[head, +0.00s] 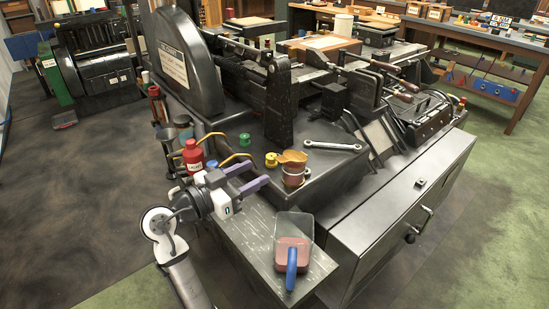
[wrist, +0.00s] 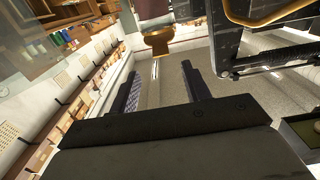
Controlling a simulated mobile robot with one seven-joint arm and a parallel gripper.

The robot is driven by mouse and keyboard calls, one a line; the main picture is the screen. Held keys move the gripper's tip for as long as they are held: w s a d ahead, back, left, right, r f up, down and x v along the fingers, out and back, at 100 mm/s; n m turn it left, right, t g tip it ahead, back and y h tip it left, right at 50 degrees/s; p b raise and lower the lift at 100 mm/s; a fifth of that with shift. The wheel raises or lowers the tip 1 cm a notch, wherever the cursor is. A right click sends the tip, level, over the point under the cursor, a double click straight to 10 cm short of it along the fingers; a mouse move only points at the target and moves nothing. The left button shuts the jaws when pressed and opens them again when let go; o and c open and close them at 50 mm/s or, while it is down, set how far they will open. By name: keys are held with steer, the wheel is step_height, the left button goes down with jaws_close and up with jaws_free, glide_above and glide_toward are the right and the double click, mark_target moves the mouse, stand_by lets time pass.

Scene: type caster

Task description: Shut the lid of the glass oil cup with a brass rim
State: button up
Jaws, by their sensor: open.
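The small oil cup (head: 293,179) stands on the dark machine ledge, with amber-brown glass and a brass rim. Its brass lid (head: 293,157) shows above the cup and looks raised and tilted; its exact angle is hard to tell. My gripper (head: 258,174) is open and empty, left of the cup and apart from it, with its purple fingers pointing toward it. In the wrist view, my gripper (wrist: 160,72) has its two fingers spread. A brass piece (wrist: 158,38), seemingly the lid, shows beyond and between the fingertips. The glass body cannot be made out there.
A clear container (head: 294,228) with pink contents and a blue handle stands on the front ledge. A red bottle (head: 193,157) stands left, behind my gripper. A wrench (head: 332,146) and a yellow spool (head: 271,160) lie near the cup. A dark upright post (head: 279,105) rises behind.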

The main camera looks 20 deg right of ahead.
mark_target(291, 157)
steer(key=p+x, duration=0.1)
steer(key=x, duration=0.6)
steer(key=shift+p, duration=0.3)
steer(key=shift+w+d, duration=0.1)
jaws_close()
